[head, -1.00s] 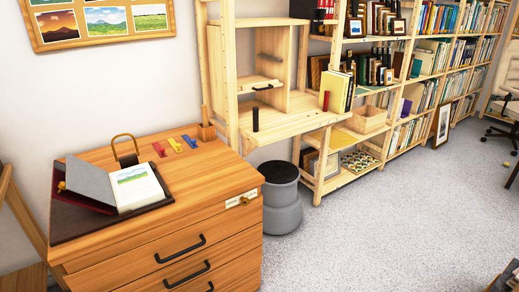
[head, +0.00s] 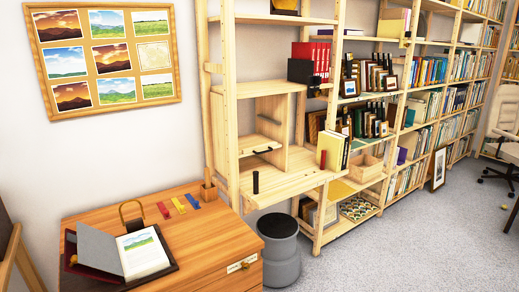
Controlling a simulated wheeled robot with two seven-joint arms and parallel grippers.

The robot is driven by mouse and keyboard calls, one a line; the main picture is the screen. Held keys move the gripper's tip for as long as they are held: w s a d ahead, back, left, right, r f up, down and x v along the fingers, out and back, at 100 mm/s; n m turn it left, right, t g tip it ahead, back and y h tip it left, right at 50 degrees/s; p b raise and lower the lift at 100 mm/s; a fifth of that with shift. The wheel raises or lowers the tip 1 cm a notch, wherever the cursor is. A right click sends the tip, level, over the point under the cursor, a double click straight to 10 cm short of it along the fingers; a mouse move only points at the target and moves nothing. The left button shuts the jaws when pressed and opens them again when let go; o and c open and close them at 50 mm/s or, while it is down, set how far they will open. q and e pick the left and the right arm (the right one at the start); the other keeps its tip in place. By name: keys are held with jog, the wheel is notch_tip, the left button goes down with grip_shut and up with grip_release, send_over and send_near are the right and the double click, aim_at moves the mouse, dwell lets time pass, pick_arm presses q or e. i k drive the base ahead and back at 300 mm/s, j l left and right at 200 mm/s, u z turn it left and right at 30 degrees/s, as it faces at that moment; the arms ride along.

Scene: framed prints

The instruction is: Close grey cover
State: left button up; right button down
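The grey cover (head: 99,250) belongs to a book lying on a dark mat on the wooden drawer cabinet. It stands tilted up to the left of the open page (head: 142,252), which carries a landscape picture and lines of text. The cover is apart from the page, so the book is open. Neither of my grippers shows in the head view.
The wooden cabinet (head: 213,238) also holds a brass arch, red, yellow and blue clips and a small wooden holder. A dark-topped grey stool (head: 281,262) stands beside it. Shelves (head: 290,183) line the wall. Carpet (head: 400,240) is open at right.

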aim_at(96, 249)
jog(key=u, duration=1.25)
jog(key=i+j, duration=0.25)
jog(key=i, duration=0.15)
jog(key=i+j+z, duration=0.1)
jog(key=i, duration=0.3)
jog(key=j, duration=0.1)
